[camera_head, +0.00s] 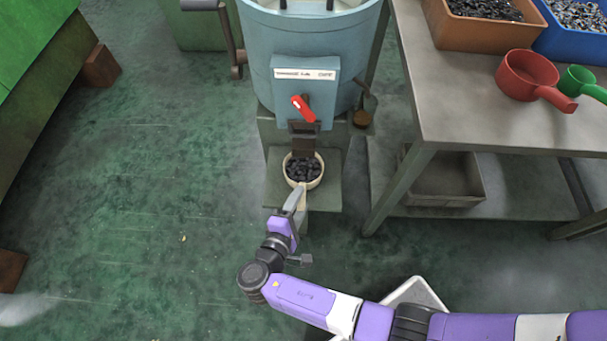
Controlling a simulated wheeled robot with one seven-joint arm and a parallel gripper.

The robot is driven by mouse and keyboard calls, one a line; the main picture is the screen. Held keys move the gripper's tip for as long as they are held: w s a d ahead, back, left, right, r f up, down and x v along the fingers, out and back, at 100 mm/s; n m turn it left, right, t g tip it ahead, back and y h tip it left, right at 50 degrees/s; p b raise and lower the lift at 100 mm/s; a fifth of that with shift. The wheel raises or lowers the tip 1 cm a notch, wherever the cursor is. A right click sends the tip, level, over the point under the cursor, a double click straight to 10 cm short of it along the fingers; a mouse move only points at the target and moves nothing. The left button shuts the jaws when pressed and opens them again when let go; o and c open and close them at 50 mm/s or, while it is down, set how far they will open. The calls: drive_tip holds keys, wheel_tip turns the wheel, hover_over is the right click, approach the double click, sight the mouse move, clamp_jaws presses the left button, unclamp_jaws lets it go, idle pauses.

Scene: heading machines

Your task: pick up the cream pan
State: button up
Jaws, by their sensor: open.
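The cream pan (318,182) sits on the low green ledge under the chute of the blue machine. It is full of small dark pieces. Its short cream handle points toward the front of the picture. My gripper (297,201) is open at the handle, with its fingers close around or beside it. The exact contact is too small to tell. The handle is partly hidden by the fingers.
A metal table (470,110) on the right holds a red scoop (527,75), a green scoop (580,80) and bins. The green floor (170,180) on the left is clear.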

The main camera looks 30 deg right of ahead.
drive_tip(key=shift+x, duration=1.05)
clamp_jaws()
drive_tip(key=shift+r, duration=0.1)
